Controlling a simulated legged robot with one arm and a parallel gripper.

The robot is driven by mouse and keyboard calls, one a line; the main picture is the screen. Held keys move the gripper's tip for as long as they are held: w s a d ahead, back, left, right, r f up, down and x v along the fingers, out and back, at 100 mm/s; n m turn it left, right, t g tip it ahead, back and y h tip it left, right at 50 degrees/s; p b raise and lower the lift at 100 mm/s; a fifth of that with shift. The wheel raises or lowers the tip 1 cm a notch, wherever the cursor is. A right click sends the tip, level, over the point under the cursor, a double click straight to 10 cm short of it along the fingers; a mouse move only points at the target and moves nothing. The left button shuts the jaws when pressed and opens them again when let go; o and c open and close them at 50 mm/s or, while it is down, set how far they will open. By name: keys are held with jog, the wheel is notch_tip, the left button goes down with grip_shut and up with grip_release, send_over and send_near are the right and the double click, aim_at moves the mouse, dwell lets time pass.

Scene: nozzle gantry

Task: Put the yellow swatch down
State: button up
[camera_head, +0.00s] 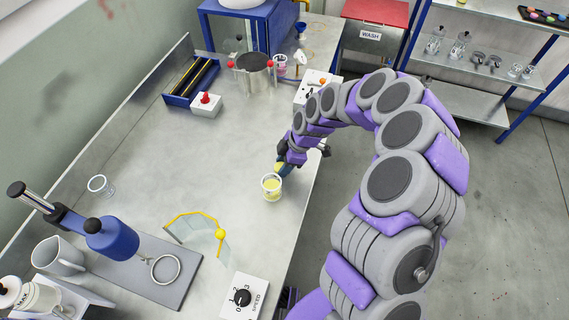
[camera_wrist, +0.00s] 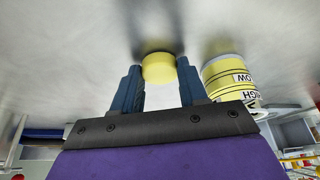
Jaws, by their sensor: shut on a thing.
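The yellow swatch (camera_wrist: 159,66) is a small round yellow piece. In the wrist view it sits between the tips of my gripper's two blue fingers. My gripper (camera_head: 281,168) is shut on it, low by the steel bench, though I cannot tell whether the swatch touches the surface. In the head view the swatch is hidden or too small to make out. A clear cup with yellow contents (camera_head: 271,187) stands just in front of my gripper. It also shows in the wrist view (camera_wrist: 229,78), right of the fingers, with black lettering.
The steel bench (camera_head: 140,150) has wide free room left of the cup. A curved clear guard with a yellow rim (camera_head: 197,233), a speed dial box (camera_head: 244,298) and a blue-headed stand (camera_head: 112,238) are nearer. A red-button box (camera_head: 206,108) stands farther back.

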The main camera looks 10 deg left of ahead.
jog(key=shift+a+f, duration=0.2)
jog(key=shift+a, duration=0.2)
jog(key=shift+s+d+f+b, duration=0.2)
jog(key=shift+d+f+b, duration=0.1)
jog(key=shift+d+b, duration=0.2)
jog(key=shift+s+f, duration=0.2)
jog(key=o, duration=0.5)
jog(key=shift+s, duration=0.1)
jog(key=o, duration=0.5)
jog(key=shift+s+f, duration=0.15)
jog(key=shift+f, duration=0.05)
jog(key=shift+r+p, duration=0.35)
jog(key=shift+p, duration=0.1)
jog(key=p+v, duration=0.1)
jog(key=v, duration=0.7)
jog(key=w+p+v, duration=0.1)
jog(key=v, duration=0.3)
jog(key=shift+w+r+p, duration=0.1)
jog(key=shift+r+p, duration=0.05)
jog(key=shift+p, duration=0.2)
jog(key=shift+a+r, duration=0.25)
jog(key=shift+r, duration=0.2)
